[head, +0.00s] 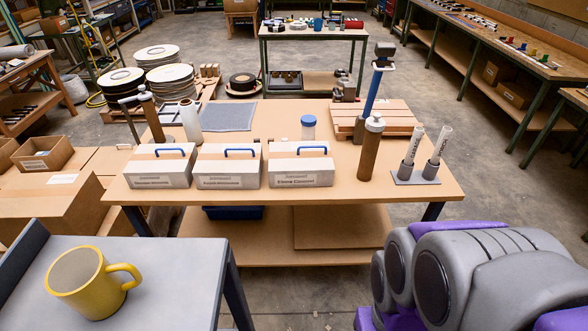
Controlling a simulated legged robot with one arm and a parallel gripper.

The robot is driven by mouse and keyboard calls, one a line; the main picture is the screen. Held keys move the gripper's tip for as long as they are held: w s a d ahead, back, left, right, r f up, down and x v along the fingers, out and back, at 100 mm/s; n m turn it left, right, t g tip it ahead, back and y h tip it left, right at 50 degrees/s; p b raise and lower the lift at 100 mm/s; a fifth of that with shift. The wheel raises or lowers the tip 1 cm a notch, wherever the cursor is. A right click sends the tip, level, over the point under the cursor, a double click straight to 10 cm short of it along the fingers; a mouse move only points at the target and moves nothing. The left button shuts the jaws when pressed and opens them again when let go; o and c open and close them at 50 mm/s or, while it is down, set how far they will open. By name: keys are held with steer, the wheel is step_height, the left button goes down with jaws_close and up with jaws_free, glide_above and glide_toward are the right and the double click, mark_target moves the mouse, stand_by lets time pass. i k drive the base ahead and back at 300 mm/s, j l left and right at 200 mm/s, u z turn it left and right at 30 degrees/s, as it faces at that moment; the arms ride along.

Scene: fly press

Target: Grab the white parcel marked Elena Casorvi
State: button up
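Three white parcels with tan tops and blue handles stand in a row on the wooden table (240,113). The right parcel (284,178) has a front label that seems to read Elena Casorvi, though the print is small. The middle parcel (212,180) and the left parcel (145,178) have labels too blurred to read. The right and middle parcels stand close side by side. Grey and purple parts of my own body fill the lower right. My gripper is not in view, so its state and its place relative to the parcels do not show.
A brown cylinder (370,148) and a grey stand with two white tubes (415,178) are right of the parcels. A blue-lidded jar (308,128) stands behind. A yellow mug (90,280) sits on the near grey table (170,285). Floor (310,295) shows between the near table and my body.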

mark_target(307, 164)
steer(key=i+l+u, duration=0.2)
steer(key=u, duration=0.2)
steer(key=i+l+u, duration=0.15)
steer(key=u, duration=0.2)
steer(key=i+l+u, duration=0.1)
steer(key=l+u, duration=0.3)
